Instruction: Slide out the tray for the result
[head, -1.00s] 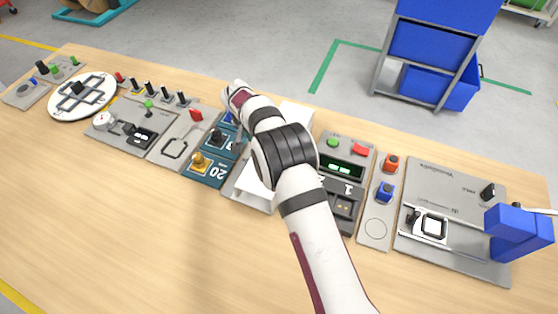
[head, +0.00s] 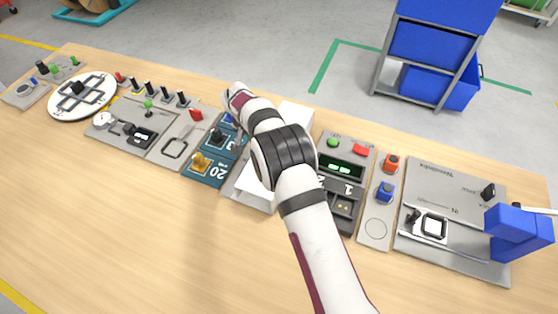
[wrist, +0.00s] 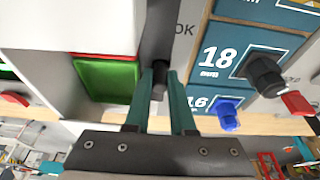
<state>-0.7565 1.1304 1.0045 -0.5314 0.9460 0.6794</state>
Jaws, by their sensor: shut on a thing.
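In the wrist view, my gripper (wrist: 161,88) has its two teal fingers closed around a small dark knob (wrist: 158,72). The knob is at the end of a dark grey strip beside a white housing (wrist: 95,25). A green panel with a red edge (wrist: 105,80) is recessed in the housing, just left of the fingers. I cannot tell whether this panel is the tray. In the head view, my arm covers the gripper and much of the white housing (head: 255,190).
A teal panel with numbered dials (head: 205,168) is left of the housing; its black knob (wrist: 265,75) and blue knob (wrist: 228,115) are right of my fingers. A grey unit with a lit green display (head: 341,168) stands right. The table's front (head: 130,220) is clear.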

